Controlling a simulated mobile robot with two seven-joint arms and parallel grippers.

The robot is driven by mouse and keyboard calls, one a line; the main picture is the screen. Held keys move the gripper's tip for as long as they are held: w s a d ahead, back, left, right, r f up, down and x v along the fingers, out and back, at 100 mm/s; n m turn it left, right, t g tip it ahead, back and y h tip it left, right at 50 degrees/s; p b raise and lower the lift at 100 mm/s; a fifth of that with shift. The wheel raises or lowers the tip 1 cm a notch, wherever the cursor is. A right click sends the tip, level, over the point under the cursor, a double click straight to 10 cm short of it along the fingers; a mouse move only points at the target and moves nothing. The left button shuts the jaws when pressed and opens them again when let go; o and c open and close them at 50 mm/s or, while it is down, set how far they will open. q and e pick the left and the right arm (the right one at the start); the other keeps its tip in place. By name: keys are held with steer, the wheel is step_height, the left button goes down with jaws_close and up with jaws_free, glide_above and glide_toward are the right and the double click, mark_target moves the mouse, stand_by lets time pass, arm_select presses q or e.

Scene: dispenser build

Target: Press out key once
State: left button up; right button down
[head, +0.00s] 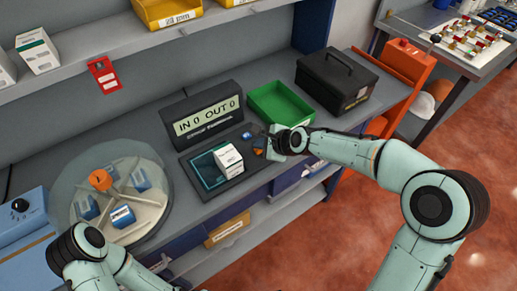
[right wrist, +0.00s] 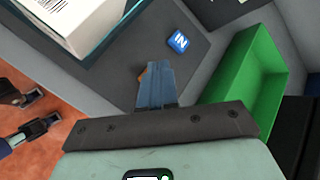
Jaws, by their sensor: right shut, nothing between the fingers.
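The blue IN key (right wrist: 178,42) sits on the dark panel and shows small in the head view (head: 247,135). An orange key (right wrist: 141,76), whose label is hidden, peeks out beside my right gripper's fingertips; I take it for the out key. My right gripper (right wrist: 154,72) is shut and empty, its tips over or at this key; contact cannot be told. In the head view the gripper (head: 264,151) reaches in from the right. The display (head: 205,116) reads IN 0 OUT 0. My left arm is at the lower left; its gripper cannot be made out clearly.
A white box (head: 228,157) stands on the teal-edged pad (head: 208,176) left of the keys. A green tray (head: 281,103) and a black case (head: 336,79) are behind and right. A round carousel (head: 110,165) with blue items stands at the left.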

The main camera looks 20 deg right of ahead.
mark_target(261, 151)
arm_select(q)
steer(key=shift+s+f+b, duration=0.2)
steer(key=shift+f+b, duration=0.15)
steer(key=shift+f, duration=0.05)
arm_select(e)
steer(key=shift+f, duration=0.55)
arm_select(q)
steer(key=shift+r, duration=0.1)
arm_select(e)
steer(key=shift+r, duration=0.1)
arm_select(q)
steer(key=shift+w+r+p, duration=0.4)
steer(key=shift+r+p, duration=0.2)
arm_select(e)
steer(key=shift+r, duration=0.85)
arm_select(q)
steer(key=shift+r, duration=0.1)
arm_select(e)
steer(key=shift+r, duration=0.15)
steer(key=shift+r, duration=0.25)
steer(key=shift+w+r+p, duration=0.1)
steer(key=shift+r+p, duration=1.4)
steer(key=shift+r, duration=0.7)
arm_select(q)
steer(key=w+r, duration=0.2)
steer(key=r, duration=0.1)
steer(key=shift+w+r, duration=0.3)
steer(key=shift+w, duration=0.05)
arm_select(e)
steer(key=shift+f, duration=0.1)
